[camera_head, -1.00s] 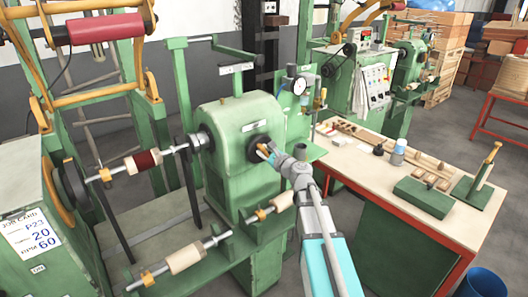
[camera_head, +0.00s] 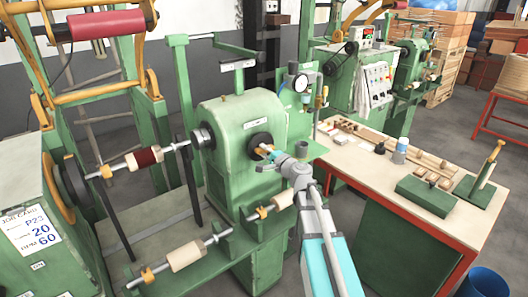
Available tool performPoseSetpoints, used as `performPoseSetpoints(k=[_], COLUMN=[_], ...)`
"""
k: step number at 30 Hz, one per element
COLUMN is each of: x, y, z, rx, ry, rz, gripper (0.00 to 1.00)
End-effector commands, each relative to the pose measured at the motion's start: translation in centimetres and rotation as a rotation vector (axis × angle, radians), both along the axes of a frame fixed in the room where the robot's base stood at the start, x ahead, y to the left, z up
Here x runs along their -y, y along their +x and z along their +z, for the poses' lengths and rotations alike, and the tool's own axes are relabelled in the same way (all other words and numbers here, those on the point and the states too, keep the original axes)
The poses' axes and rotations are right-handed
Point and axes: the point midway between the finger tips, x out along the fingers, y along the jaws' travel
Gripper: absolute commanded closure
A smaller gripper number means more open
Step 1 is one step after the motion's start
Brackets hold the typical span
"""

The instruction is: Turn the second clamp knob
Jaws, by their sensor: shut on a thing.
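The green winding-machine housing (camera_head: 240,120) stands in the middle with a round black hub (camera_head: 259,141) on its right-hand face. A small orange-tan knob (camera_head: 264,148) sits at this hub. My gripper (camera_head: 270,155) is at the hub with its fingertips shut on this knob. The fingers partly hide the knob and the lower hub. Whether this is the second clamp knob cannot be told. Other yellow clamp pieces sit on the left shaft (camera_head: 106,171), on the low front shaft (camera_head: 148,275) and near the short roller (camera_head: 262,212).
A red-framed workbench (camera_head: 440,225) to the right bears green blocks (camera_head: 426,196), a bottle (camera_head: 401,148) and small parts. A blue bin (camera_head: 487,283) is at the lower right.

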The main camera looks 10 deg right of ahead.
Motion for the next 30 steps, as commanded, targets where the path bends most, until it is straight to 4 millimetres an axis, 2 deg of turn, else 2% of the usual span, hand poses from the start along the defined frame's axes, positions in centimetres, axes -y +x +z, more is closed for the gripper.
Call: performPoseSetpoints(k=[30], x=[0.27], y=[0.04], z=[-1.16], rx=[0.423], ry=[-0.869], rz=[0.003], gripper=[1.0])
